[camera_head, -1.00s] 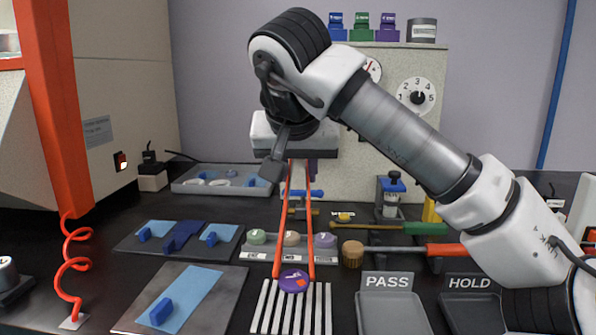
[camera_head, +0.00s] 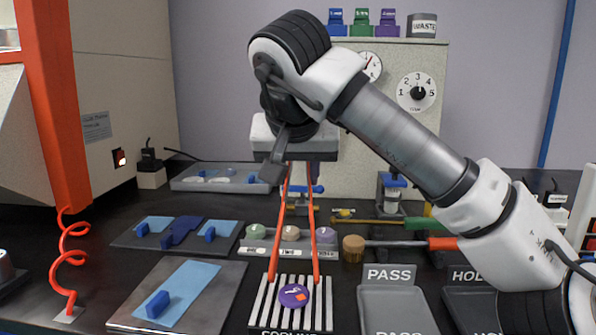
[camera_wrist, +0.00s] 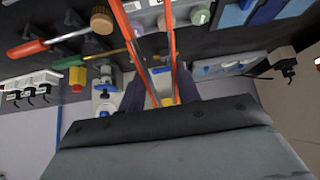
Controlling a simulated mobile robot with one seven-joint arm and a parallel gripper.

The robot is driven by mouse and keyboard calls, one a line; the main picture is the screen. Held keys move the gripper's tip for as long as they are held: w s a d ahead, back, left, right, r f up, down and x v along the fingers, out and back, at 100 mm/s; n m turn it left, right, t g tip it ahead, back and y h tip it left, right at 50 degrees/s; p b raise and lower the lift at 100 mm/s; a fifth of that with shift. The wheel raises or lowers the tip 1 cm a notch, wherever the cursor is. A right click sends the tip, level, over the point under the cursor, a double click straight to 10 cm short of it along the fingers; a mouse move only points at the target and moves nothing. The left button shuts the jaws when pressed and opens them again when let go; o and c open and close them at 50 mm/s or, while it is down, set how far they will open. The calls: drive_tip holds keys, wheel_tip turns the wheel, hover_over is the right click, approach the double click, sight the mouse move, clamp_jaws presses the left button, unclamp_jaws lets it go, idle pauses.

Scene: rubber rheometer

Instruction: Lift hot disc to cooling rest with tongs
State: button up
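My gripper (camera_head: 298,168) is shut on orange tongs (camera_head: 281,232), which hang down from it; the tongs also show in the wrist view (camera_wrist: 134,42). The tong legs are spread, with their tips left and right of the purple disc and a visible gap on each side. The disc (camera_head: 287,303) has a small orange mark and a white mark on top. It appears to lie flat on the white slats of the cooling rest (camera_head: 272,314). The wrist view cuts off the tong tips and does not show the disc.
A PASS tray (camera_head: 397,294) and a HOLD tray (camera_head: 463,296) are right of the rest. A grey plate (camera_head: 214,304) with a blue sheet lies left. Behind are a rack of round samples (camera_head: 290,247) and a wooden-knobbed tool (camera_head: 354,247). An orange post (camera_head: 54,110) stands far left.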

wheel_tip(320, 180, up, 10)
drive_tip(key=p, duration=1.1)
drive_tip(key=shift+r, duration=0.1)
